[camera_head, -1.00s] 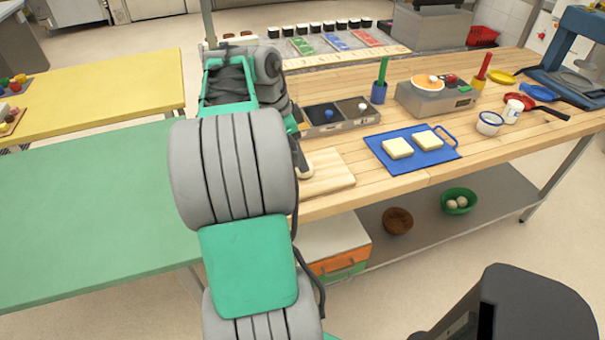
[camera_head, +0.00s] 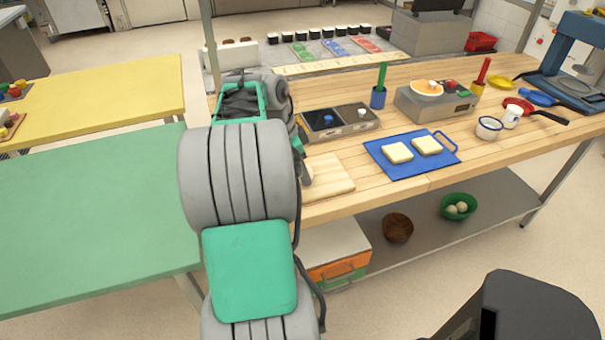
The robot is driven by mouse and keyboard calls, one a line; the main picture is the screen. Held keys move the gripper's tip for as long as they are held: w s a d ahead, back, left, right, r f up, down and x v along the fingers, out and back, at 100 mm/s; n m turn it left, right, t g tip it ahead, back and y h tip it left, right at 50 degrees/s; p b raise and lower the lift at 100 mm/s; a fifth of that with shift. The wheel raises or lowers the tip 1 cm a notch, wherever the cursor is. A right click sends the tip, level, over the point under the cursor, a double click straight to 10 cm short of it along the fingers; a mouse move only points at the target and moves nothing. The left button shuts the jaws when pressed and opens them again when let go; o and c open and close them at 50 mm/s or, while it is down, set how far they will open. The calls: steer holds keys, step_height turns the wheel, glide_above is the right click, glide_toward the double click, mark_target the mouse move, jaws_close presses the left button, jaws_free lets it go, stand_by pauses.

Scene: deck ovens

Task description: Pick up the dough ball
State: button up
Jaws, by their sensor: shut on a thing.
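The wooden board (camera_head: 335,178) lies at the front left of the wooden worktop. My gripper (camera_head: 306,179) is low at the board's left side, only partly in view past my arm. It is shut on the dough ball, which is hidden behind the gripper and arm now. No part of the ball's surface shows clearly.
A blue tray (camera_head: 411,166) with two pale slabs lies right of the board. A two-well unit (camera_head: 340,121) stands behind it. Brown and green bowls (camera_head: 398,228) (camera_head: 473,207) sit on the lower shelf. A green table (camera_head: 90,220) is at left.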

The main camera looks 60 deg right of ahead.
steer(key=c, duration=0.7)
steer(key=shift+r, duration=0.15)
